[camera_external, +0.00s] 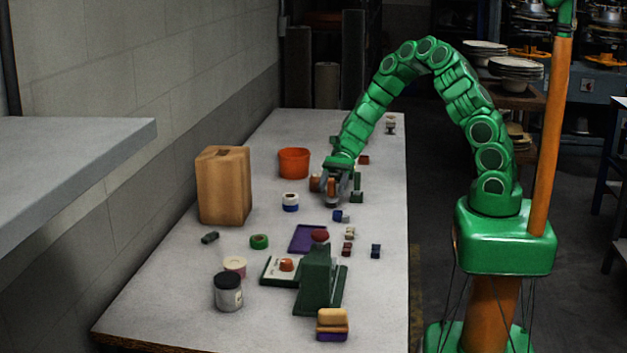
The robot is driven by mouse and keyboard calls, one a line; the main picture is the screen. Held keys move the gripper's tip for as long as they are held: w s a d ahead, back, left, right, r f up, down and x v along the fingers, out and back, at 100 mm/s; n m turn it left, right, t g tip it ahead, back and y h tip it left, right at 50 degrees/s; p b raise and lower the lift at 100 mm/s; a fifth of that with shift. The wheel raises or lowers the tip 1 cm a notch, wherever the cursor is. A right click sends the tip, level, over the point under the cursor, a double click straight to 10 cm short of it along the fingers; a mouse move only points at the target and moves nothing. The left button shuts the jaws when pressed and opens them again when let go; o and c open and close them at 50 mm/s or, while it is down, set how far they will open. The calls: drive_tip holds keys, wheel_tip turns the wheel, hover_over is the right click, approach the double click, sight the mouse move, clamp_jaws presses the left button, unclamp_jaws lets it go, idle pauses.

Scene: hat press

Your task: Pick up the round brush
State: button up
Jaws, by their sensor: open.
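My gripper (331,196) is low over the far middle of the table, pointing down with its fingers apart. A small orange-brown object (331,187) shows between the fingers, and another brownish piece (315,182) is just left of them. I cannot tell which of these, if either, is the round brush, as both are small and partly covered by the gripper. Whether the fingers touch anything is also unclear.
An orange bucket (294,163) stands left of my gripper, and a tall brown box (224,186) is further left. Nearer are a white-and-blue jar (290,202), a purple tray (307,239), a dark green stand (316,280) and a lidded grey jar (228,292). The table's right strip is mostly clear.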

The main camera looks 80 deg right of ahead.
drive_tip(key=shift+x, duration=1.3)
clamp_jaws()
